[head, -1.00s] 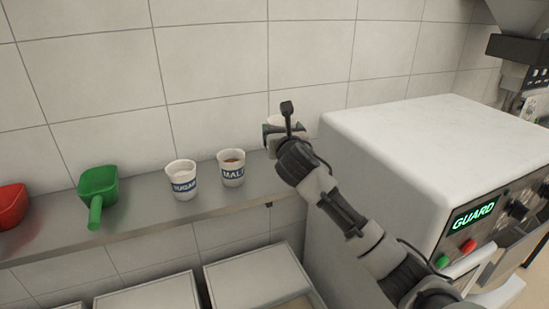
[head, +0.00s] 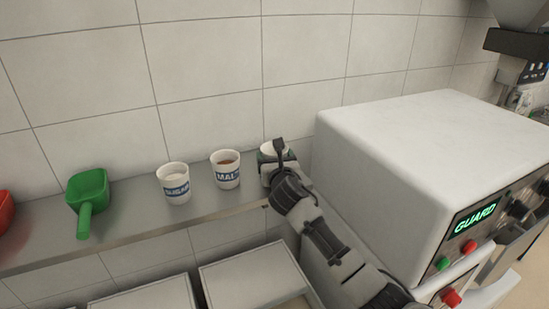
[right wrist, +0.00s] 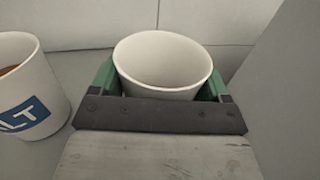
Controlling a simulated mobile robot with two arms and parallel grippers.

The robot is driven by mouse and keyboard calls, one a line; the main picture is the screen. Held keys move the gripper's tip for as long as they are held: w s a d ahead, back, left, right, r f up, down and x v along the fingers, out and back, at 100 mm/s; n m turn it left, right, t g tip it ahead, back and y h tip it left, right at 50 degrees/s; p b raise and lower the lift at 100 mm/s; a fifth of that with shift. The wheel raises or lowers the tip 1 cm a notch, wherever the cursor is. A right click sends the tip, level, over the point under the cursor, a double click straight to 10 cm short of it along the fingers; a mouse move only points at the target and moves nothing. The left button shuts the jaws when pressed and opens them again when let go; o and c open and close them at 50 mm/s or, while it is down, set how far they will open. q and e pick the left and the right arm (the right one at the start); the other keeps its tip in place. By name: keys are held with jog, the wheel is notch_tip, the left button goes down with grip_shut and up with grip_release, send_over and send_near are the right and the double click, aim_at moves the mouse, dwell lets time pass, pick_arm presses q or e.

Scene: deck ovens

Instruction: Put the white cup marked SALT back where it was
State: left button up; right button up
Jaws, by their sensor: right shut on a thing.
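A white cup (head: 275,147) is held in my right gripper (head: 275,160) at the right end of the steel shelf (head: 150,236), just right of the MALT cup (head: 226,170). The gripper hides most of it in the head view, and no lettering on it shows. In the right wrist view the held cup (right wrist: 163,62) is upright and looks empty, between the green finger pads of the right gripper (right wrist: 163,85). I cannot tell whether its base touches the shelf. My left gripper is not in view.
The SUGAR cup (head: 174,183), a green scoop (head: 88,196) and a red scoop (head: 5,212) stand left along the shelf. A large white machine (head: 400,150) with a GUARD display closes off the right side. The tiled wall is behind.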

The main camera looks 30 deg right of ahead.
jog(key=shift+f, duration=0.1)
jog(key=o, duration=0.9)
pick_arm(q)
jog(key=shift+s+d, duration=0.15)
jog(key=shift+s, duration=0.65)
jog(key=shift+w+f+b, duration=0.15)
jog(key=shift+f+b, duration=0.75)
pick_arm(e)
jog(key=v, duration=1.2)
